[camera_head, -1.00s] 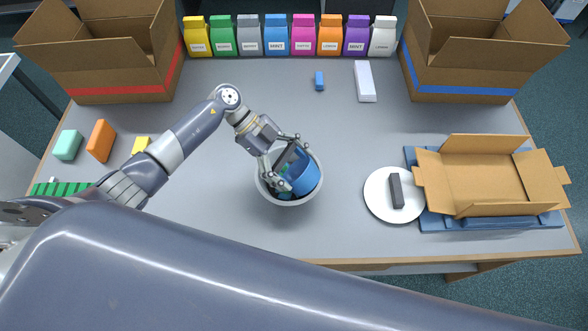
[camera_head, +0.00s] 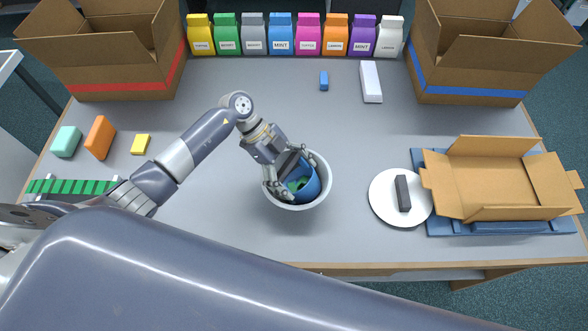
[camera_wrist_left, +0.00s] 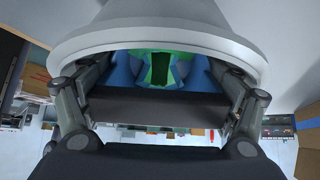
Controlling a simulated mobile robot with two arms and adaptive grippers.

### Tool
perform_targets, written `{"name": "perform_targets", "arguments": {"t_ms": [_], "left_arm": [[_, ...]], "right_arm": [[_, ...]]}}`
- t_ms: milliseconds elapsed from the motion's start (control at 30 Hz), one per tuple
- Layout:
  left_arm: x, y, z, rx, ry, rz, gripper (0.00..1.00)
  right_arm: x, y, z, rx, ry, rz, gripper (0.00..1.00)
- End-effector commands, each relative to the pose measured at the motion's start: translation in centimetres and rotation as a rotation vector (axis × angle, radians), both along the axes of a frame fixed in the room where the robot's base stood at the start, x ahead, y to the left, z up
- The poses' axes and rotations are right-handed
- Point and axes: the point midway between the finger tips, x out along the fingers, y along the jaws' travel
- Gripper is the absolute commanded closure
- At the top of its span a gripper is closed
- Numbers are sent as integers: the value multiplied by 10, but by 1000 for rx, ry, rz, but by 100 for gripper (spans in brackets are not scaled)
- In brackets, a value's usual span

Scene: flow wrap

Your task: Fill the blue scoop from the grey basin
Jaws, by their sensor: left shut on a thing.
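The grey basin (camera_head: 325,178) is a round, pale bowl in the middle of the table. The blue scoop (camera_head: 312,184) is tilted inside it. Green contents (camera_head: 296,184) show beside and partly within the scoop; how full it is I cannot tell. My left gripper (camera_head: 284,174) reaches into the basin from the upper left, shut on the scoop's dark handle. In the left wrist view, the basin's rim (camera_wrist_left: 165,32) arches across the top, with blue scoop parts (camera_wrist_left: 197,74) and green contents (camera_wrist_left: 160,68) behind the dark handle (camera_wrist_left: 155,105). My right gripper is out of view.
A white plate (camera_head: 384,207) with a dark block (camera_head: 403,193) lies right of the basin, beside an open cardboard box (camera_head: 490,180) on a blue base. Coloured bags (camera_head: 281,35) line the back between two large boxes. Table around the basin is clear.

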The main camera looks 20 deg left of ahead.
Motion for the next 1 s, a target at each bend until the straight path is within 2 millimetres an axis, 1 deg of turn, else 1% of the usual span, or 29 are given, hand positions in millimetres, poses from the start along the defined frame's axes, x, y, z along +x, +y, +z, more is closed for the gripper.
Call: {"name": "perform_targets", "arguments": {"t_ms": [33, 600, 1000], "left_arm": [[1, 0, 6, 22, -8, 0, 45], [2, 1, 8, 273, -75, -1, 45], [1, -5, 9, 493, -131, -3, 45]], "right_arm": [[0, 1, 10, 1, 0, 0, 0], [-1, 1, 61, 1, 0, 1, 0], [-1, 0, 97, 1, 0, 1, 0]]}}
